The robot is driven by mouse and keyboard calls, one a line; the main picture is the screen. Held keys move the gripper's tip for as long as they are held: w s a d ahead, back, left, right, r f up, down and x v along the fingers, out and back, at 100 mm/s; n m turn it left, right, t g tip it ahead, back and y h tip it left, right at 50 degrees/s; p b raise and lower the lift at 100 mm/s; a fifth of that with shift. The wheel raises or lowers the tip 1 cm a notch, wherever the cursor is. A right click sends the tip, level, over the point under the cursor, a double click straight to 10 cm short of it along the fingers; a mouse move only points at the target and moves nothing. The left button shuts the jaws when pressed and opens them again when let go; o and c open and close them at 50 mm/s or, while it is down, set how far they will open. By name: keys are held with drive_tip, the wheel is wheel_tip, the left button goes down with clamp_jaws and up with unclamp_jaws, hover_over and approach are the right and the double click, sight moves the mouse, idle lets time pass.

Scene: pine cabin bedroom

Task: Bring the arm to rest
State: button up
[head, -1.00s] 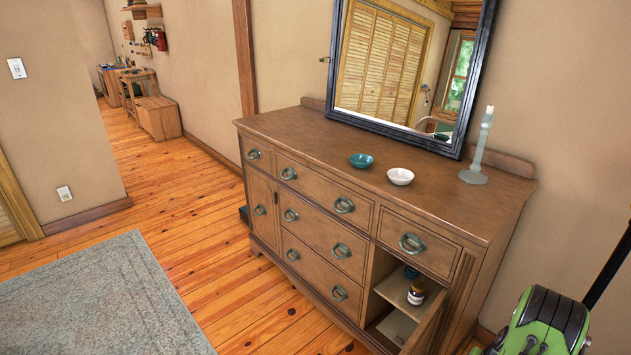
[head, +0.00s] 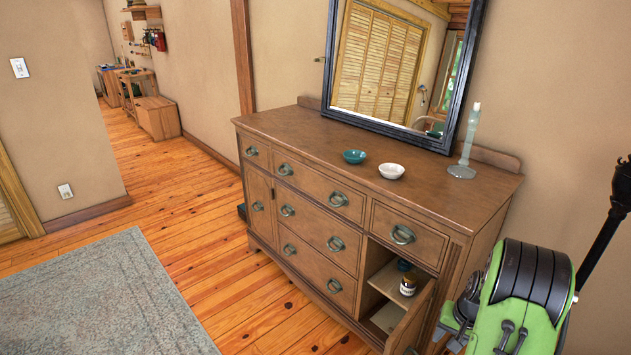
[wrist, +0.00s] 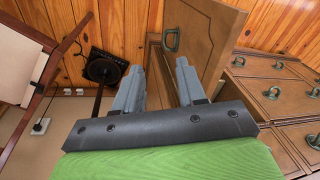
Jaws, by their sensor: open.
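My gripper (wrist: 160,75) shows in the wrist view with two grey fingers apart and nothing between them. Beyond the fingers are the plank floor and the open cabinet door (wrist: 205,40) of the dresser. In the head view my green and black arm stands at the lower right, just right of the dresser (head: 300,215). The fingertips cannot be made out in the head view.
Floor at left is clear.

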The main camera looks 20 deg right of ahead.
drive_tip(key=a+r+n+t+h, duration=0.1)
drive_tip(key=a+r+n, duration=0.3)
drive_tip(key=a+r, duration=1.25)
drive_tip(key=s+a+r+n+t, duration=0.1)
drive_tip(key=s+a+r+n, duration=0.25)
drive_tip(key=s+a, duration=0.4)
drive_tip(key=s+a+r+n+t, duration=0.2)
drive_tip(key=s+a+r, duration=0.3)
drive_tip(key=s, duration=0.4)
wheel_tip(320, 180, up, 12)
drive_tip(key=p, duration=1.2)
drive_tip(key=shift+w+a+f+y, duration=0.2)
drive_tip(key=shift+w+a+y, duration=0.1)
drive_tip(key=shift+w+a, duration=0.1)
